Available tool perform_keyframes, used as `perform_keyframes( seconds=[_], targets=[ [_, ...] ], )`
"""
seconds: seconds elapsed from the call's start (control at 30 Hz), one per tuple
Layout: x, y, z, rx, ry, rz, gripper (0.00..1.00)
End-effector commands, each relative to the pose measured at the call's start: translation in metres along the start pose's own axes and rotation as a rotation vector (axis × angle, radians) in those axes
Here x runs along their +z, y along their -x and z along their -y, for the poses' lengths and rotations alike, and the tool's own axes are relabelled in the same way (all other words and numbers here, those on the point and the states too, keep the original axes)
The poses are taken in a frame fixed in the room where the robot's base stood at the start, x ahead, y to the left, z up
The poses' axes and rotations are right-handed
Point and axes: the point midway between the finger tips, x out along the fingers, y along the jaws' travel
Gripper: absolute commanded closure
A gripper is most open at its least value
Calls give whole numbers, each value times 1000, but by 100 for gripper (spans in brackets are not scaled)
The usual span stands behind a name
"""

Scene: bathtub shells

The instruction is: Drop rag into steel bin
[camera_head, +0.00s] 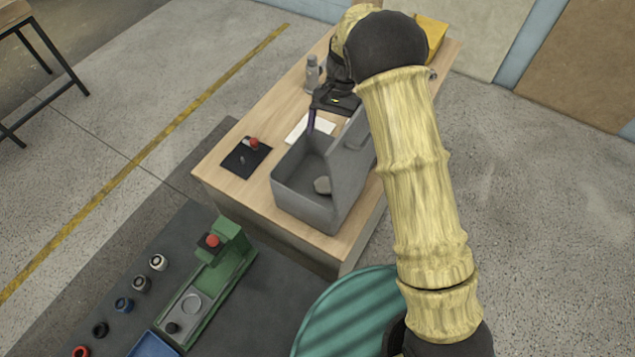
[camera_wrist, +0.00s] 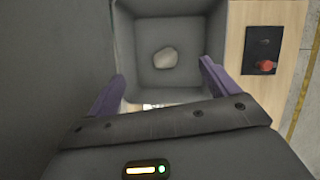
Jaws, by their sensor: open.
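A grey steel bin (camera_head: 306,199) stands on the wooden table, and its open inside fills the upper middle of the wrist view (camera_wrist: 200,78). A small light-grey crumpled lump, likely the rag (camera_head: 322,185), lies on the bin's floor; it also shows in the wrist view (camera_wrist: 165,58). My gripper (camera_head: 320,122) is above the bin's far end. In the wrist view my gripper (camera_wrist: 160,85) has its two purple fingers spread wide with nothing between them. The lump is apart from both fingers.
A black pad with a red knob (camera_head: 250,152) lies left of the bin on the wooden table (camera_head: 232,170). A grey bottle (camera_head: 312,74) and a white sheet (camera_head: 312,128) are behind. A green fixture (camera_head: 222,262) and several rings are in front.

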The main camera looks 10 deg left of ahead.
Motion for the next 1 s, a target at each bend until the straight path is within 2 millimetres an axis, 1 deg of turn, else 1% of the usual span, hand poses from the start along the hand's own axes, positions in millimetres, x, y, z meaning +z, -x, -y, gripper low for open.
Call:
perform_keyframes(
  seconds=[0.3, 0.6, 0.7, 0.8, 1.0],
  targets=[
    [-2, 61, 1, -3, 1, -4, 13],
    [-1, 107, 0, -1, 0, -1, 13],
    [-1, 117, 0, -2, 1, -1, 13],
    [0, 124, 0, -1, 1, 0, 13],
    [0, 126, 0, 0, 0, 1, 13]
  ],
)
